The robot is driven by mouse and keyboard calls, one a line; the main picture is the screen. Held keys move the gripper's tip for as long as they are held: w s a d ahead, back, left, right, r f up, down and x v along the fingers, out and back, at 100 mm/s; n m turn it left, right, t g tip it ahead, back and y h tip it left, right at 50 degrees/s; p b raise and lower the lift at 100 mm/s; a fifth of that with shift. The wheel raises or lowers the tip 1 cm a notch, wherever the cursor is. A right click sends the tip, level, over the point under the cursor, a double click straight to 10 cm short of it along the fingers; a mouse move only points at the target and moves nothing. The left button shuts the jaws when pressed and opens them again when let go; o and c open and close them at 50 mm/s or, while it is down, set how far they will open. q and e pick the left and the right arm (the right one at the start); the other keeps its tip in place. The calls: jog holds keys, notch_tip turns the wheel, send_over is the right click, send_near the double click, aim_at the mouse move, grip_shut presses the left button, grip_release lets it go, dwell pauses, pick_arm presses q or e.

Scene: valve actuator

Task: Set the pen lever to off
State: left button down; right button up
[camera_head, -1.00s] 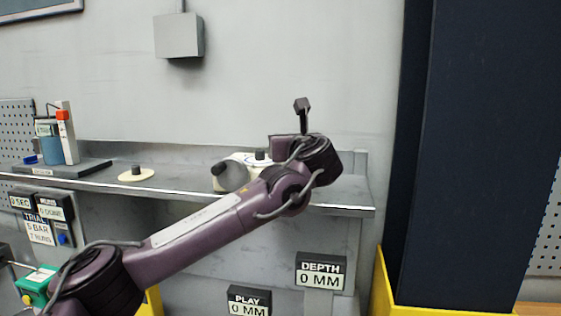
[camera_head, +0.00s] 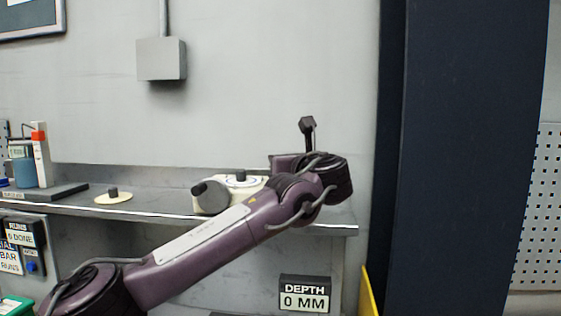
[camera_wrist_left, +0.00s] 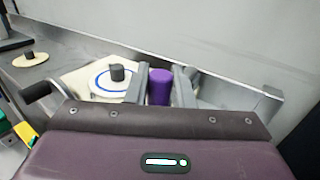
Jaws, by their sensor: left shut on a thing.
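A cream device (camera_head: 212,203) stands on the metal shelf, with a black knob (camera_head: 241,175) on top and a grey-black cylinder (camera_head: 210,197) at its left side. In the left wrist view its knob (camera_wrist_left: 117,73) sits inside a blue ring, with a dark crank-like handle (camera_wrist_left: 38,92) at the left. A purple upright cylinder (camera_wrist_left: 160,88) stands right of the ring. My left gripper (camera_wrist_left: 161,84) is shut on this purple cylinder, one finger on each side. In the head view my wrist hides the fingers and the purple cylinder. I cannot tell which part is the pen lever.
A cream disc with a black knob (camera_head: 113,196) lies left of the device. A dark base (camera_head: 45,193) with a blue jar and a red-topped post stands further left. A "DEPTH 0 MM" sign (camera_head: 305,294) hangs below the shelf. A dark blue column (camera_head: 470,150) rises at the right.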

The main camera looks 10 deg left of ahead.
pick_arm(q)
jog(key=shift+r, duration=0.1)
jog(key=c, duration=1.4)
grip_release()
jog(key=shift+w+d, duration=0.1)
jog(key=shift+o, duration=0.5)
jog(key=shift+s+d+f+b, duration=0.15)
jog(key=shift+s+f+b, duration=0.05)
jog(key=shift+s+b, duration=0.1)
jog(key=b+v, duration=0.3)
jog(key=v, duration=0.4)
jog(key=shift+r, duration=0.15)
